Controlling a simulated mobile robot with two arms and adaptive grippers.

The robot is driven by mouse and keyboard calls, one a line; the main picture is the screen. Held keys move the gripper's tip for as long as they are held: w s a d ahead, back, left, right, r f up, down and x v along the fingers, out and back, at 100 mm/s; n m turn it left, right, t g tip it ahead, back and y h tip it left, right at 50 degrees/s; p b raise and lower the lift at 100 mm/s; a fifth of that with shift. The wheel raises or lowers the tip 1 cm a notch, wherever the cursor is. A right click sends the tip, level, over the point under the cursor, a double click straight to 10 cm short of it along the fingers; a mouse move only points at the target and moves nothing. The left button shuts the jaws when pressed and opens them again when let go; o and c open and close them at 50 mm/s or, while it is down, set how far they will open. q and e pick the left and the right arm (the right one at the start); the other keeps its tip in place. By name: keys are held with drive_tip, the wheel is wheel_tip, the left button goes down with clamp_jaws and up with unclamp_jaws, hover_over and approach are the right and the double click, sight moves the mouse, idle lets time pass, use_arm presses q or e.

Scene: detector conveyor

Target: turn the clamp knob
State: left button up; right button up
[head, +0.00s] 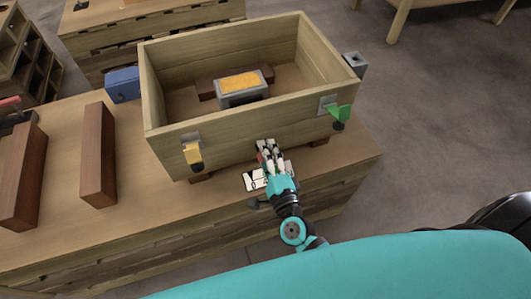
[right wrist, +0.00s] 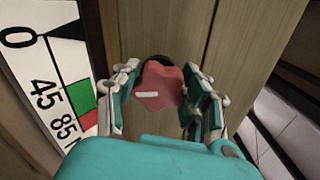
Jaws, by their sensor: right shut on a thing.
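The red clamp knob (right wrist: 158,86), with a short white mark on its face, shows in the right wrist view between the fingers of my right gripper (right wrist: 160,92). The white mark lies roughly level in that view. A white scale plate (right wrist: 50,75) with 0, 45 and 85 and green and red fields is at the left. In the head view my right gripper (head: 266,152) is shut at the front wall of the wooden crate (head: 235,142) and hides the knob. The scale plate (head: 255,180) lies below it. My left gripper is not in view.
The crate carries a yellow clip (head: 193,154) and a green clip (head: 338,113) at its front corners. Inside is a grey box (head: 241,92) with a yellow top. Brown blocks (head: 98,155) and a blue box (head: 123,84) stand left on the bench (head: 130,215).

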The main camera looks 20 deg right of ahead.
drive_tip(key=o, duration=1.2)
drive_tip(key=shift+s, duration=0.1)
drive_tip(key=s, duration=1.1)
drive_tip(key=shift+s+d, duration=0.25)
drive_tip(key=shift+s, duration=0.15)
